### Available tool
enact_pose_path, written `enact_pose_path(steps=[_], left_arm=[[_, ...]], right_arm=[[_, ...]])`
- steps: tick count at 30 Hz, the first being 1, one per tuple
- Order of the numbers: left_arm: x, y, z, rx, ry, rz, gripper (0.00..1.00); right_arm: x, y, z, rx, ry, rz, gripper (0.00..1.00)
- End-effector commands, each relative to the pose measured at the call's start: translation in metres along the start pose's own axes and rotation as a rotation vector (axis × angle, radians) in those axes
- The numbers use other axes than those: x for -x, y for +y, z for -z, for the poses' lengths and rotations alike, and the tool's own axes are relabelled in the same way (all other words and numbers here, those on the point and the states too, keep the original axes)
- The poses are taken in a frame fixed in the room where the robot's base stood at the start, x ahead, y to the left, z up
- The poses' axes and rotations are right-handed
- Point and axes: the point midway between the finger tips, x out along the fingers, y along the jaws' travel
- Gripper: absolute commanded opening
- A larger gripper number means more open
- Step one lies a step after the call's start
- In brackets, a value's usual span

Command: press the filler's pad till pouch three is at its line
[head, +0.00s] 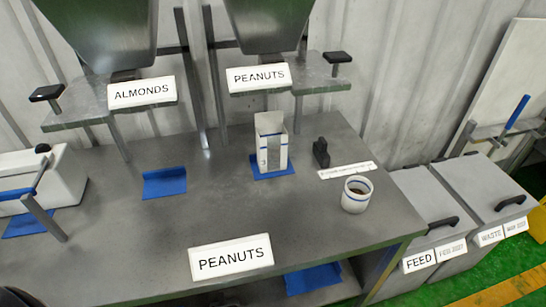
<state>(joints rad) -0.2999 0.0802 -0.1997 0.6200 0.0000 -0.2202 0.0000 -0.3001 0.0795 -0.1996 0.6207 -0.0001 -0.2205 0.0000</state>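Pouch three (263,155), a white open-topped pouch with a small 3 and a blue line, stands upright on a blue mat (288,171) below the peanuts filler. Its fill level is too small to tell. The peanuts filler's steel hopper (262,25) carries a PEANUTS sign (259,78). A black pad (337,57) sits on a short post at the right of its shelf. No gripper is clearly in view; a dark shape cut off at the bottom left corner cannot be identified.
The almonds filler (105,35) has a similar black pad (47,93) at left. An empty blue mat (164,183), a black block (321,152) and a blue-banded white cup (356,203) are on the bench (130,240). FEED (415,200) and WASTE (480,185) bins stand right.

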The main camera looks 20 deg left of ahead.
Motion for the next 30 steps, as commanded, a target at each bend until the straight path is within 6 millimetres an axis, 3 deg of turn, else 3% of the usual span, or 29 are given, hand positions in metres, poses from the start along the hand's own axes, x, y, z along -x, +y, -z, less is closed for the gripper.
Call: enact_pose_path(steps=[15,30], left_arm=[[0.0000,0.0002,0.0001,0.000,0.000,0.000,0.00],[0.0000,0.0004,0.0001,0.000,0.000,-0.001,0.00]], right_arm=[[0.0000,-0.0002,-0.0001,0.000,0.000,0.000,0.00],[0.0000,-0.0002,-0.0003,0.001,0.000,0.000,0.00]])
